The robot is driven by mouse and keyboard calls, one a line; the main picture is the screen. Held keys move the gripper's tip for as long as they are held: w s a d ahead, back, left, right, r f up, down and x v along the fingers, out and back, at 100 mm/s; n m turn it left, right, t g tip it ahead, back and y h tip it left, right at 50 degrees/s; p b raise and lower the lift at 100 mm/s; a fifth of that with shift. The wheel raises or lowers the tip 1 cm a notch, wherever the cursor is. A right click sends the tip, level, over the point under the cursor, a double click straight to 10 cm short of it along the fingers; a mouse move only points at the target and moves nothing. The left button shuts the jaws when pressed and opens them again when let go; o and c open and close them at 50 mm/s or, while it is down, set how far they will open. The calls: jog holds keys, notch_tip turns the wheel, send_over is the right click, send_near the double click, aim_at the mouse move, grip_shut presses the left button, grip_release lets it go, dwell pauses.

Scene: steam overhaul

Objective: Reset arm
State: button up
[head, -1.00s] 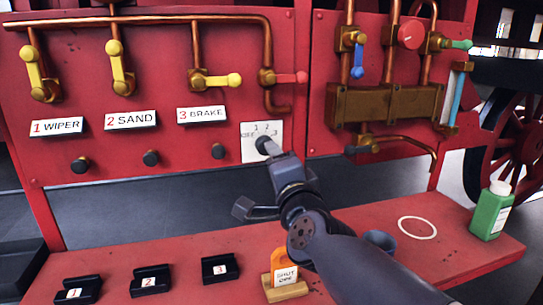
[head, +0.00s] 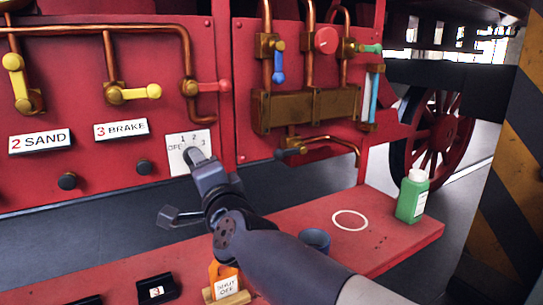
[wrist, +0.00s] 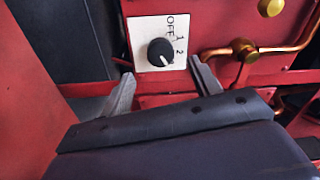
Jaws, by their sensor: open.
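My gripper (wrist: 160,85) is open in the wrist view, its two fingers apart and empty. Between and beyond the fingertips is a black rotary knob (wrist: 160,52) on a white plate (wrist: 148,28) marked OFF, 1, 2 and more. In the head view my gripper (head: 200,165) is in front of the white plate (head: 178,143) and covers part of the knob. The arm reaches in from the lower right, over the red shelf. I cannot tell from the head view how far the fingers are from the panel.
The red shelf (head: 290,228) holds a green bottle (head: 412,197), a dark cup (head: 315,240), a white circle (head: 350,220) and an orange SHUT OFF tag (head: 222,278). Yellow levers (head: 135,93) and brass pipes cover the red panel. A striped post (head: 510,190) stands at right.

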jog(key=x, duration=0.7)
dwell(0.4)
jog(key=v, duration=1.1)
jog(key=w+a+n+p, duration=0.2)
jog(key=w+n+p, duration=0.3)
jog(key=n+p, duration=0.3)
jog(key=w+a+n+g+y+p, duration=0.1)
jog(key=w+a+n+p, duration=0.2)
jog(key=n+p, duration=0.6)
jog(key=w+n, duration=0.1)
jog(key=n, duration=0.3)
jog(key=shift+w+r+n, duration=0.35)
jog(key=shift+w+n, duration=0.05)
